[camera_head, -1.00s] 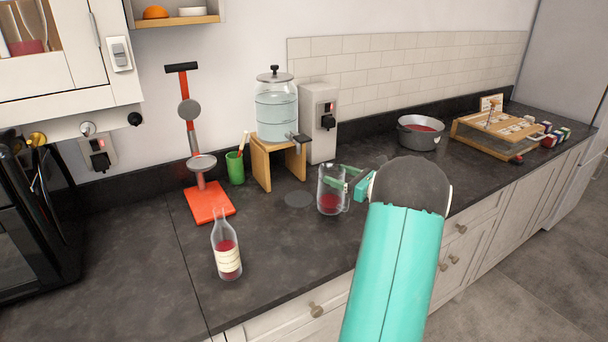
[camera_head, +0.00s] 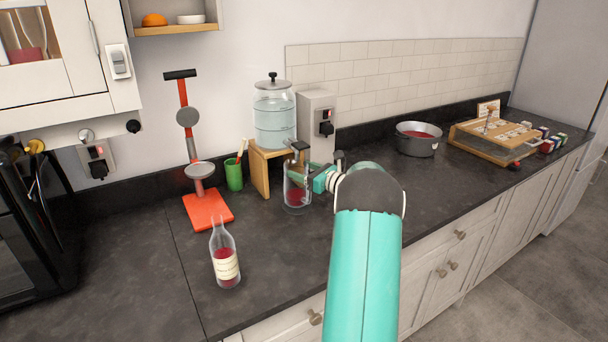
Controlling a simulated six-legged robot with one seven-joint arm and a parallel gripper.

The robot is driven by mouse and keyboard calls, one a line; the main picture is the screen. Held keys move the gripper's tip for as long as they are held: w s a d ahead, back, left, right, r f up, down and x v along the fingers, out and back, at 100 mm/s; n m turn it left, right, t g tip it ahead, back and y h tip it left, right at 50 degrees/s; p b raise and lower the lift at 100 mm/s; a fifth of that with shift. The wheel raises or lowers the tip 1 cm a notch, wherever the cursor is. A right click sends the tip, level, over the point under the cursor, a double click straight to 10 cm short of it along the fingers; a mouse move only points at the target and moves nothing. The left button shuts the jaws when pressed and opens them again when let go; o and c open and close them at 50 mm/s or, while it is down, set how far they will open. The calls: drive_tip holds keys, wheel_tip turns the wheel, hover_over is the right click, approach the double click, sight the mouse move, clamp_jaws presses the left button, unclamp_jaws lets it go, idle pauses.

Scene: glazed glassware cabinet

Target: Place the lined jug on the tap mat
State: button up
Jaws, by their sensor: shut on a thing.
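The lined jug (camera_head: 297,191) is clear glass with red liquid in the bottom. It is upright in front of the wooden stand, in line with the dispenser's tap (camera_head: 299,146). My gripper (camera_head: 312,177) is shut on the jug, reaching it from the right; the fingertips are partly hidden behind the glass. The tap mat, a small dark disc in the earlier view, is now covered by the jug. I cannot tell whether the jug's base touches it or hangs slightly above.
A glass water dispenser (camera_head: 274,118) sits on the wooden stand (camera_head: 260,172). A green cup (camera_head: 234,175) and a red-based press (camera_head: 208,209) stand left. A labelled bottle (camera_head: 225,260) is front left. A pot (camera_head: 418,140) stands right, with free counter before it.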

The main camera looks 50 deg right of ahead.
drive_tip(key=shift+s+f, duration=0.1)
drive_tip(key=shift+f, duration=0.6)
drive_tip(key=o, duration=1.5)
drive_tip(key=shift+d+f, duration=0.1)
drive_tip(key=shift+o, duration=0.2)
